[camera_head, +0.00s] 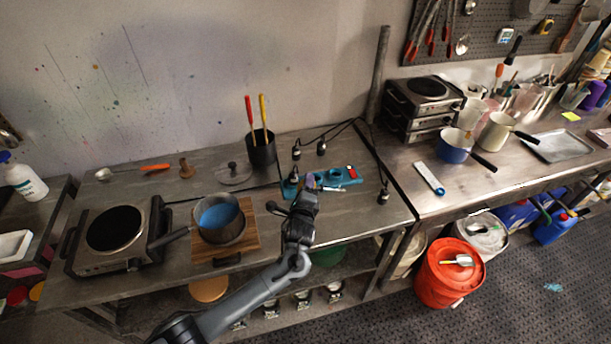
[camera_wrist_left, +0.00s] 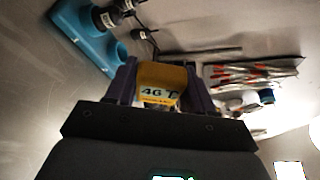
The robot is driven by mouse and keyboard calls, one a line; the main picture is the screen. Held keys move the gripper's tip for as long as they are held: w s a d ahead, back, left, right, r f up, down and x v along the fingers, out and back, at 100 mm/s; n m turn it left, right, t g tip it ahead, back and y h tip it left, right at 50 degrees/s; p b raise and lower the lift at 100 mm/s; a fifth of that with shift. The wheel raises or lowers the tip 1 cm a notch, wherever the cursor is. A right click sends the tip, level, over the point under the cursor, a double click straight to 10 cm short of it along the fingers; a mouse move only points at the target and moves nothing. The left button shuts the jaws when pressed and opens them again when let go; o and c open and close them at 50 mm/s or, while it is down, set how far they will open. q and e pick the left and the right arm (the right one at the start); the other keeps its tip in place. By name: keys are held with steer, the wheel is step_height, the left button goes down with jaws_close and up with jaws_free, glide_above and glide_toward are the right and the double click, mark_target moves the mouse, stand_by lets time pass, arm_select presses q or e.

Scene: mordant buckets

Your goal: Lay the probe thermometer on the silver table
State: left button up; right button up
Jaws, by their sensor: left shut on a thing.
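My left gripper (camera_head: 305,190) is over the right part of the dark grey bench, near the blue holder. In the left wrist view my left gripper (camera_wrist_left: 155,85) is shut on the probe thermometer (camera_wrist_left: 162,78), a yellow body with a display reading about 46 °C between its two fingers. Its probe is hidden. In the head view the gripper mostly covers the thermometer. The silver table (camera_head: 455,197) is the metal bench on the right, beyond the grey bench. My right gripper is not in view.
A saucepan (camera_head: 219,235) stands on a wooden board to the left.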

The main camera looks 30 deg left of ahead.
arm_select(q)
steer(key=shift+s+d+f, duration=0.1)
steer(key=shift+d+f, duration=0.05)
steer(key=shift+f, duration=0.3)
steer(key=shift+s+d+f, duration=0.1)
steer(key=shift+d+f, duration=0.05)
steer(key=shift+f, duration=0.3)
steer(key=shift+s+f+n+b, duration=0.1)
steer(key=shift+f+n+b, duration=0.2)
steer(key=shift+n+b, duration=0.1)
steer(key=shift+a+t, duration=0.1)
steer(key=shift+t, duration=0.2)
step_height(320, 180, down, 6)
steer(key=b, duration=0.7)
steer(key=shift+f+b, duration=0.5)
steer(key=shift+f, duration=1)
steer(key=o, duration=1.1)
